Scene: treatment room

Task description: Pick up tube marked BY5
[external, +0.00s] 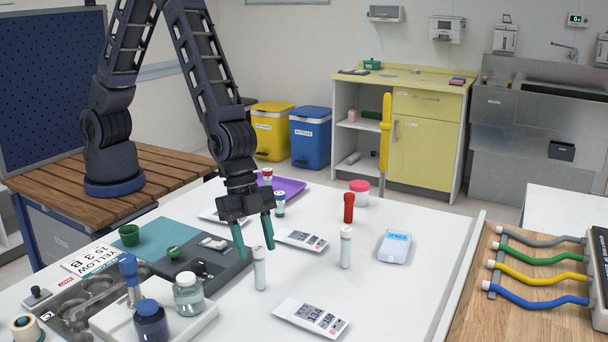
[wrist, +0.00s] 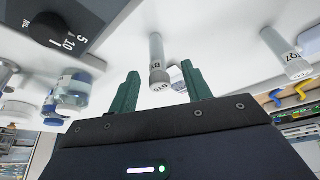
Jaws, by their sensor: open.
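The tube marked BY5 (wrist: 157,55) shows in the wrist view as a pale tube with a grey cap, its marking seen upside down. It lies between my two green fingers in that view, nearer the left one, and I see no contact. In the external view a clear, pale-capped tube (external: 260,269) stands upright on the white table, just below the fingertips. My gripper (external: 254,250) is open and empty above it; it also shows in the wrist view (wrist: 160,72). A second similar tube (wrist: 286,54), its mark ending in 7, stands to the right, also in the external view (external: 346,248).
A red-capped tube (external: 349,208), blue-white device (external: 394,247) and several meters, one at the front (external: 312,318), share the white table. A white tray (external: 205,321) with a jar (external: 188,294) and blue bottle (external: 151,322) stands left. Table between the tubes is bare.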

